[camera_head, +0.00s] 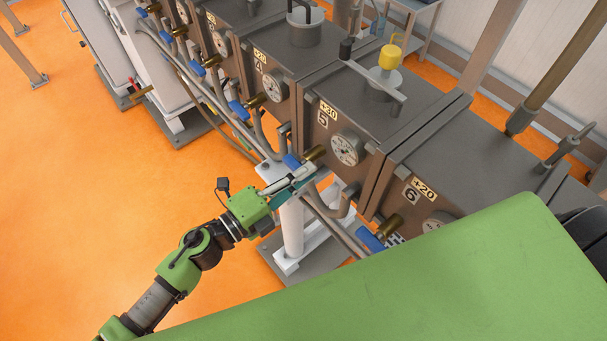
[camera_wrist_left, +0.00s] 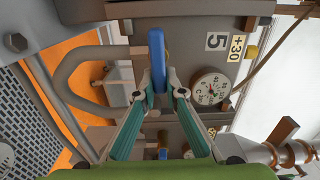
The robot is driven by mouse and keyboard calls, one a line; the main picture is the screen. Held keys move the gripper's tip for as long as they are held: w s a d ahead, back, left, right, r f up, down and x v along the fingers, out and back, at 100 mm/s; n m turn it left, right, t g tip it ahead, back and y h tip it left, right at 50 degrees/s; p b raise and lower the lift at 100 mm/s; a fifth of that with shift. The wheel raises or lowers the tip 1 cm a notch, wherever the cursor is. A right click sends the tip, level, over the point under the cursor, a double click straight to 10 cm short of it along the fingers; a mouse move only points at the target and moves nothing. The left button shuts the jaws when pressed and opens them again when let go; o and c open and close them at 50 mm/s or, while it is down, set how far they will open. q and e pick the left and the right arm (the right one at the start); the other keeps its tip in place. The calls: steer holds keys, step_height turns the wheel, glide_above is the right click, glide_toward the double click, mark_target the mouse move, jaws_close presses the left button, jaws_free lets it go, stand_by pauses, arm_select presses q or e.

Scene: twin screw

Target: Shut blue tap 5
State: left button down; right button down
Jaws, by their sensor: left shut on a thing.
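Blue tap 5 (camera_head: 291,161) sits on the pipework at the front of the unit labelled 5 (camera_head: 323,119), below its round gauge (camera_head: 347,149). My left gripper (camera_head: 305,177) is at this tap, its arm coming in from the lower left. In the left wrist view, the blue handle (camera_wrist_left: 157,50) stands upright in the picture, and the fingertips of the left gripper (camera_wrist_left: 159,85) are shut on its near end. The fingers partly hide the tap's lower part in the head view. My right gripper is not in view.
Other blue taps sit along the row, one below unit 6 (camera_head: 369,238) and one below unit 4 (camera_head: 239,110). Grey bent pipes (camera_wrist_left: 75,75) run close beside the left gripper. A white post (camera_head: 291,230) stands below it. Open orange floor lies to the left.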

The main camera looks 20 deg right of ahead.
arm_select(q)
steer(key=shift+f+m, duration=0.15)
steer(key=shift+m, duration=0.15)
steer(key=c, duration=2.1)
jaws_free()
steer(key=shift+a, duration=0.1)
steer(key=v, duration=1.2)
